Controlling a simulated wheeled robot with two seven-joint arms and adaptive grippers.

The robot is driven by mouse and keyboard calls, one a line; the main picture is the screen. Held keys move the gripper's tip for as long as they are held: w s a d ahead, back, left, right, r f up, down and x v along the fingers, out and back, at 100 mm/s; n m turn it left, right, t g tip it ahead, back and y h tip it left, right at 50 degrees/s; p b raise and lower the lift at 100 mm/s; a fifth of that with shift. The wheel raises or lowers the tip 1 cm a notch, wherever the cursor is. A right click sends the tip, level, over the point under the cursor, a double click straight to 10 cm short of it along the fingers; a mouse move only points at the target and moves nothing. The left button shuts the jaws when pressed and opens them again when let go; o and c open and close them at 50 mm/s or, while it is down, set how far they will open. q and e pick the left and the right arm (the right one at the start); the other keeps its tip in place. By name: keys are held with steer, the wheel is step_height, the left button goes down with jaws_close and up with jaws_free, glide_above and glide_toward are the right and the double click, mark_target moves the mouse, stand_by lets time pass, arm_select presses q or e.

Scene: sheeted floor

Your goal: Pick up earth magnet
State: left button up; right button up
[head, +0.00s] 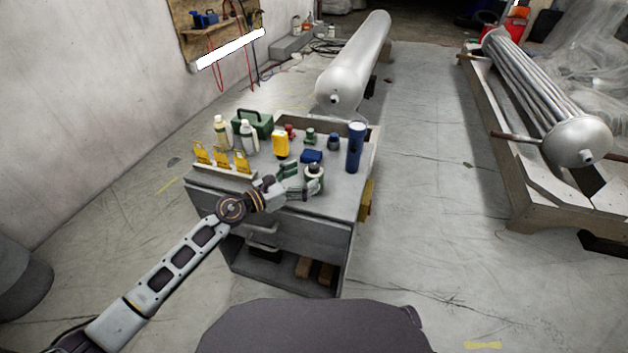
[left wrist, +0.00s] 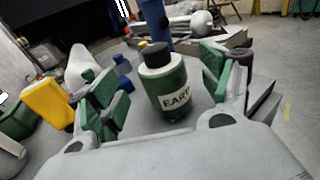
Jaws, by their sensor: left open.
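The earth magnet (left wrist: 170,85) is a green cylinder with a black top and a white label reading "EART", the rest hidden by its curve. It stands upright on the grey workbench (head: 345,195). In the head view the earth magnet (head: 314,174) is near the front right of the bench top. My left gripper (head: 297,184) is open just left of it. In the left wrist view the green-padded fingers of my left gripper (left wrist: 165,92) are spread to either side of the magnet, with gaps on both sides. My right gripper is not in view.
Close behind the magnet are a blue block (head: 311,156) and a tall blue cylinder (head: 355,147). A yellow bottle (head: 280,145), white bottles (head: 248,135), a green case (head: 255,123) and yellow padlocks (head: 221,157) also stand on the bench. The bench's front right corner is clear.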

mark_target(314, 171)
arm_select(q)
steer(key=x, duration=0.2)
steer(key=shift+w+d, duration=0.2)
steer(key=shift+x, duration=1.05)
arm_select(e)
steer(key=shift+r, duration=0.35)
arm_select(q)
steer(key=shift+c, duration=0.4)
steer(key=c, duration=1.2)
steer(key=shift+c, duration=0.3)
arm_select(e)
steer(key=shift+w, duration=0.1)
arm_select(q)
steer(key=shift+r, duration=0.1)
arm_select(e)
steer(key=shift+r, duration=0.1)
arm_select(q)
steer(key=shift+r, duration=0.1)
